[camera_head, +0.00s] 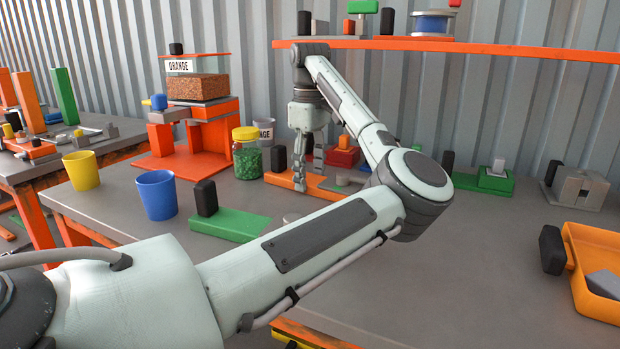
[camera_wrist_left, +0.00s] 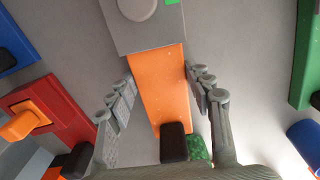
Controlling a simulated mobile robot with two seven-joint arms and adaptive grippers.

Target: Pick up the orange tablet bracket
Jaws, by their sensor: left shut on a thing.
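The orange tablet bracket (camera_head: 283,181) lies on the grey table near the back, partly hidden behind my left gripper. It is a flat orange plate with a black block at one end and a grey part at the other. In the left wrist view the orange plate (camera_wrist_left: 160,88) runs between the fingers, with the black block (camera_wrist_left: 173,143) near the palm and the grey part (camera_wrist_left: 150,28) beyond the fingertips. My left gripper (camera_head: 309,178) points down and is shut on the plate's sides. The bracket looks at table height; I cannot tell whether it touches. My right gripper is not in view.
A green plate with a black block (camera_head: 230,224) and a blue cup (camera_head: 157,195) stand left of the gripper. A jar of green pellets (camera_head: 247,160) stands close by. A red fixture (camera_head: 342,157) is just behind. An orange shelf (camera_head: 460,46) hangs above.

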